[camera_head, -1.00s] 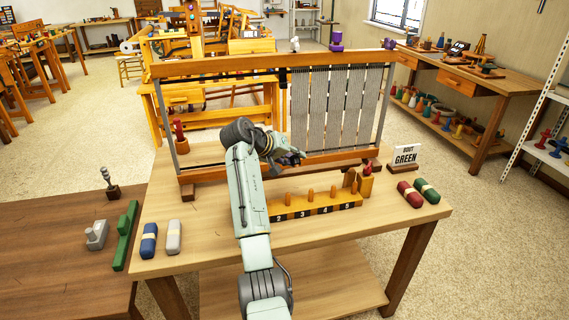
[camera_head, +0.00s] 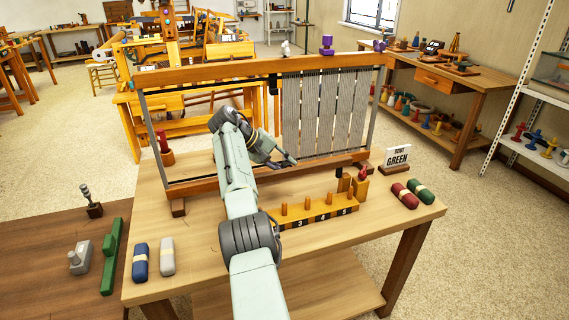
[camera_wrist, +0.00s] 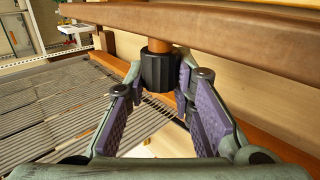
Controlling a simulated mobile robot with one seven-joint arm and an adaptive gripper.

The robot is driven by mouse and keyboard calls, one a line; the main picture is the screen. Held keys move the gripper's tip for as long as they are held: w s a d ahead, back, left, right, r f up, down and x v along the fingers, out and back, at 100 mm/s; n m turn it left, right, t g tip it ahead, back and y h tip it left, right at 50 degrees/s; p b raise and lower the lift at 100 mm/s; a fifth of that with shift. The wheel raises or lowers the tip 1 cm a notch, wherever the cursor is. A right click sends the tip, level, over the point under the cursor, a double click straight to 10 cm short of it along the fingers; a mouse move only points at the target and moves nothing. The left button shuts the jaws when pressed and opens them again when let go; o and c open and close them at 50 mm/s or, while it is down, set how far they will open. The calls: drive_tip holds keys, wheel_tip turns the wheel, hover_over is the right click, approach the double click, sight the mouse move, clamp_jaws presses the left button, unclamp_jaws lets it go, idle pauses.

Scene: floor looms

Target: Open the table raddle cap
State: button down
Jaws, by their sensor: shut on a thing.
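In the wrist view, a dark ribbed cap (camera_wrist: 158,70) sits on the end of a short wooden peg (camera_wrist: 160,46) below a brown wooden beam (camera_wrist: 220,28). My gripper (camera_wrist: 158,82) has its purple-padded fingers on either side of the cap and is shut on it. In the head view, my gripper (camera_head: 291,162) is low in front of the table loom (camera_head: 205,73), near the left edge of its grey warp strips (camera_head: 318,115). I cannot make out the cap there.
A numbered peg rack (camera_head: 320,215) stands on the table (camera_head: 205,275) right of my arm. Blue (camera_head: 140,262) and grey rolls lie at the left. The table's front middle is clear.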

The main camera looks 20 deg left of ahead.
drive_tip(key=shift+f, duration=0.1)
idle(0.3)
drive_tip(key=c, duration=1.3)
unclamp_jaws()
drive_tip(key=shift+c, duration=0.2)
drive_tip(key=v, duration=1.2)
drive_tip(key=shift+w, duration=0.1)
